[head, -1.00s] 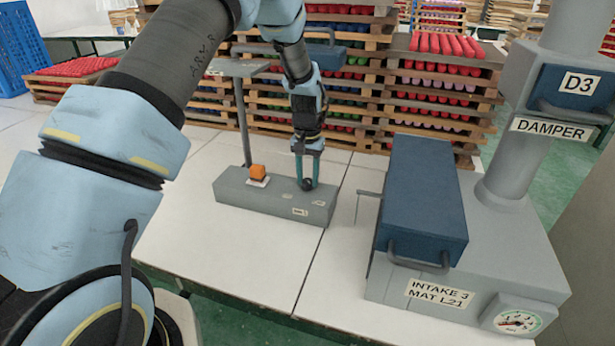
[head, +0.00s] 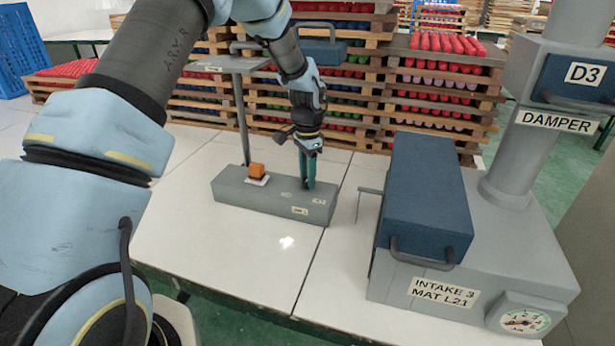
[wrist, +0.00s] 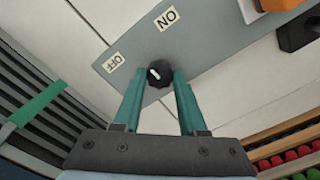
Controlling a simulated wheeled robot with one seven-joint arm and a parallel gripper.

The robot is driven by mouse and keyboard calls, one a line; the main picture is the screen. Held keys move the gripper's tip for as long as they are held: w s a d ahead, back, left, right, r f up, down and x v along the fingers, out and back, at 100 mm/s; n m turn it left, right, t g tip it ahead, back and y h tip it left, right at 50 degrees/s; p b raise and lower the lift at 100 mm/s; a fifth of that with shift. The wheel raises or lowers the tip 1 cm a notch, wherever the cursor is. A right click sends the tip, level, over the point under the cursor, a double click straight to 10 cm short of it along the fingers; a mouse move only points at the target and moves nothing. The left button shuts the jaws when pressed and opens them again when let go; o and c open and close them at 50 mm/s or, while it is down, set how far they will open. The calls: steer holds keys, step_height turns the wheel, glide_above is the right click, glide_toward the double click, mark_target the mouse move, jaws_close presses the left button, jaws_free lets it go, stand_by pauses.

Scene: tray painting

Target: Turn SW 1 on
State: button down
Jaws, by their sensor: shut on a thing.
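The grey switch box (head: 262,200) lies on the white table, with a small label, too small to read surely, on its front. Its black rotary knob (wrist: 160,74) shows in the wrist view, between the ON label (wrist: 167,18) and the OFF label (wrist: 113,63). A short white mark is on the knob's face; I cannot tell surely which label it points at. My gripper (head: 308,184) points down at the right end of the box. In the wrist view its teal fingers (wrist: 159,82) are shut on the knob from both sides. The knob is hidden in the head view.
An orange button (head: 257,170) sits on the box's left part, near a grey post (head: 241,120). To the right stands a grey intake unit (head: 480,285) with a blue lid (head: 425,195) and handle. The table front is clear.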

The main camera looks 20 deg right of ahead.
steer(key=m, duration=0.4)
steer(key=shift+m, duration=0.3)
steer(key=m+p, duration=0.1)
steer(key=m, duration=0.3)
steer(key=shift+m, duration=0.4)
steer(key=shift+c, duration=2.3)
jaws_free()
step_height(320, 180, up, 11)
steer(key=b, duration=0.2)
steer(key=shift+b, duration=0.35)
steer(key=shift+f, duration=0.1)
